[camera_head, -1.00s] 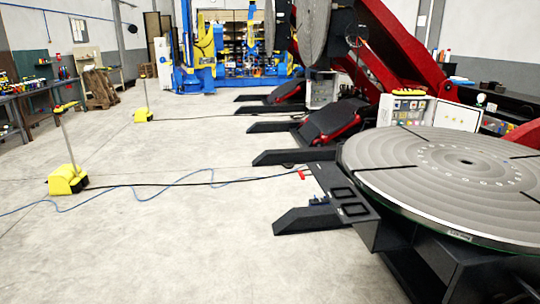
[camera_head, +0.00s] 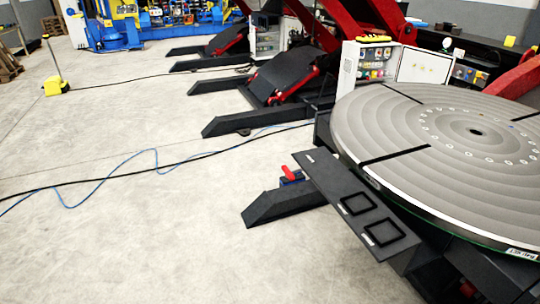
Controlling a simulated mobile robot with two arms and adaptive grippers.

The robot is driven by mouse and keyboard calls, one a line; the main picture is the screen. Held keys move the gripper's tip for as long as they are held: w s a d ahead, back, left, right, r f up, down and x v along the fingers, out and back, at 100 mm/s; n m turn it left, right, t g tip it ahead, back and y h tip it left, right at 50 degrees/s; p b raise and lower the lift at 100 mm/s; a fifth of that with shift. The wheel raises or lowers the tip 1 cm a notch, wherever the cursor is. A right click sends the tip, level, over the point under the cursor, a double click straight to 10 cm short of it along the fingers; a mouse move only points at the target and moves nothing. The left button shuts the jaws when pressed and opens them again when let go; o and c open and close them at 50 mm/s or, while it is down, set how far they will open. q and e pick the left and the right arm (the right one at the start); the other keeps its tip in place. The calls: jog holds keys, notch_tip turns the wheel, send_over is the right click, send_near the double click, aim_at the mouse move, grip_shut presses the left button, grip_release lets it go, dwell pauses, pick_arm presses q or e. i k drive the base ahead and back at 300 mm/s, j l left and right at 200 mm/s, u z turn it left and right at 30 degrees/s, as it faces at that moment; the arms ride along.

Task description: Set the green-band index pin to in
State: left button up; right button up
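The tilting positioner's round grey table (camera_head: 385,118) fills the right side, lying about level. It has radial slots, a ring of small holes and a thin green line along its lower rim. A black shelf (camera_head: 325,176) with two square outlines juts out in front of it. A small red handle on a blue base (camera_head: 290,174) sits beside the shelf's left end. I cannot make out a green-band index pin. Neither of my grippers is in view.
Black floor legs (camera_head: 280,205) stick out left from the positioner. A blue cable (camera_head: 140,154) and a black cable cross the floor. Open control cabinets (camera_head: 365,68) stand behind the table. A yellow-based post (camera_head: 55,85) stands far left. The floor at left front is clear.

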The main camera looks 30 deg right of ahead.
aim_at(289, 173)
jog(key=i+j+z, duration=0.1)
jog(key=i+z, duration=0.25)
jog(key=i, duration=0.25)
jog(key=i+j+z, duration=0.3)
jog(key=i, duration=0.25)
jog(key=i+j+z, duration=0.35)
jog(key=i, duration=0.2)
